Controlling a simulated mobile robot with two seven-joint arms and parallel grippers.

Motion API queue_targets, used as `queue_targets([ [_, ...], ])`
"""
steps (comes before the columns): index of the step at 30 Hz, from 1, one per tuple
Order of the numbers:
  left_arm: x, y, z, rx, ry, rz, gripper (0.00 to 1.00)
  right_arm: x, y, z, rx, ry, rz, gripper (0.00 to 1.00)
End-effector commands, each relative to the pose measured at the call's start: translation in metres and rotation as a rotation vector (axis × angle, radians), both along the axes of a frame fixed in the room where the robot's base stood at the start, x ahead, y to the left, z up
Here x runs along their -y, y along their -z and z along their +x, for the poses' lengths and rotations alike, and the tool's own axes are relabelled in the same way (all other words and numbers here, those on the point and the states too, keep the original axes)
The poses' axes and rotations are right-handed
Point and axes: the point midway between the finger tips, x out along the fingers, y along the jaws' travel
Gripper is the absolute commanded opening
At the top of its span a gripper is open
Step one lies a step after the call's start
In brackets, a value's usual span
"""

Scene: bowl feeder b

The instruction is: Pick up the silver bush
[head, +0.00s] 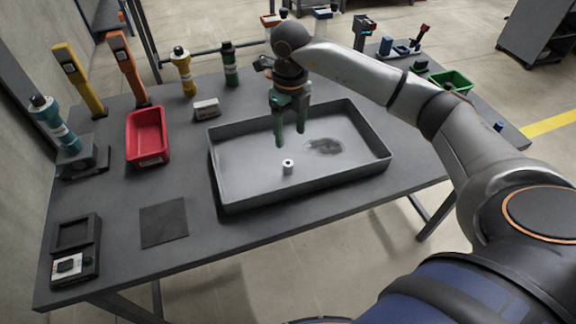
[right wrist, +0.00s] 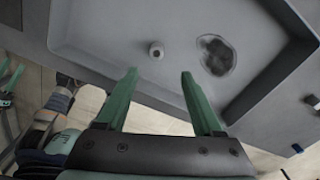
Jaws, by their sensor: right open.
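The silver bush (head: 288,166) is a small, short cylinder with a dark hole in its top. It stands in the large grey tray (head: 232,200), near the tray's middle. My right gripper (head: 290,143) has green fingers. It is open and empty, above the tray and just behind the bush in the head view. It also shows in the right wrist view (right wrist: 159,73), with its fingers apart.
A dark smudge (head: 323,146) marks the tray floor right of the bush. A red bin (head: 148,140) and a small labelled block (head: 206,109) stand left of the tray. A green bin (head: 452,80) is at the back right. A dark mat (head: 164,223) lies at the front left.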

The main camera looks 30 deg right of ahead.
Motion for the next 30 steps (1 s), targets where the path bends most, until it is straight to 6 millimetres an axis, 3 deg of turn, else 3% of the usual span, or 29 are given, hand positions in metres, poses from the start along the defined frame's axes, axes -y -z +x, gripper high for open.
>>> queue_targets([
  [4, 0.0, -0.002, 0.0, 0.0, 0.0, 0.0, 0.5, -0.001, 0.028, -0.001, -0.004, -0.003, 0.003, 0.68],
  [13, 0.0, -0.006, 0.0, 0.0, 0.0, 0.0, 0.5, -0.003, 0.054, -0.001, -0.002, -0.003, 0.005, 0.68],
  [21, 0.0, -0.011, 0.0, 0.0, 0.0, 0.0, 0.5, -0.006, 0.092, -0.001, -0.002, -0.003, 0.006, 0.68],
  [30, 0.0, -0.01, 0.0, 0.0, 0.0, 0.0, 0.5, -0.006, 0.098, 0.0, 0.001, -0.004, 0.005, 0.68],
])
